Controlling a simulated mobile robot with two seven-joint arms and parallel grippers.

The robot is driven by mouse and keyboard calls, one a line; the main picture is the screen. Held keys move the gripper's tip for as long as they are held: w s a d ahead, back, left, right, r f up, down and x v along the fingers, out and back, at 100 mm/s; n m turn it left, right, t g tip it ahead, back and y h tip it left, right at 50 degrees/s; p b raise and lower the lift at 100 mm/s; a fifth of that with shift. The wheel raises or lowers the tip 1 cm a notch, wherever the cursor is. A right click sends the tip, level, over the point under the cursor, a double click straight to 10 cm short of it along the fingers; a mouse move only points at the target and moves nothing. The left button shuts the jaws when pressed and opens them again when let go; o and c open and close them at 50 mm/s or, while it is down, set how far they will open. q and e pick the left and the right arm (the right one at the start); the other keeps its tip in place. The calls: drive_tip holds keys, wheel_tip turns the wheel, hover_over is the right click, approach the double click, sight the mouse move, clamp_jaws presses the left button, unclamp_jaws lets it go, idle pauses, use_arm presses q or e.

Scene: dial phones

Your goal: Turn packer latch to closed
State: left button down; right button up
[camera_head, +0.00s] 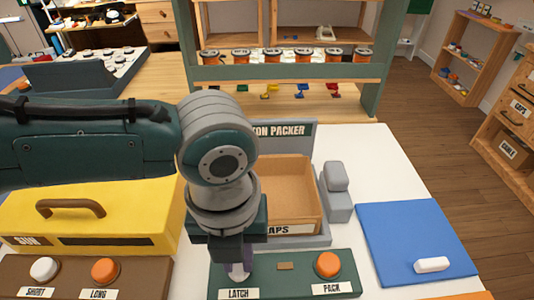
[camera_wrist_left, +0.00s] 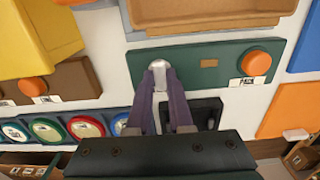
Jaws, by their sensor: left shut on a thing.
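The packer's green control panel (camera_head: 285,275) stands at the front of the packer, with a latch labelled LATCH at its left and an orange PACK button (camera_head: 327,264) at its right. My left gripper (camera_head: 238,268) reaches down over the latch and hides most of it in the head view. In the left wrist view, its two purple fingers are shut on the pale latch knob (camera_wrist_left: 160,76). The packer's cardboard-brown bin (camera_head: 290,190) is behind the panel, partly covered by my arm. My right gripper is not in view.
A yellow box with a brown handle (camera_head: 70,206) and a brown panel with SHORT and LONG buttons (camera_head: 75,278) stand at left. A blue mat (camera_head: 415,240) with a white piece (camera_head: 432,264) lies at right. White table surface is clear between the panel and mat.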

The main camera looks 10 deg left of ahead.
sight(239, 266)
use_arm(q)
drive_tip(key=c, duration=0.8)
unclamp_jaws()
wheel_tip(239, 266, up, 10)
drive_tip(key=shift+f+p, duration=0.1)
drive_tip(key=shift+p, duration=0.8)
drive_tip(key=shift+s+d, duration=0.1)
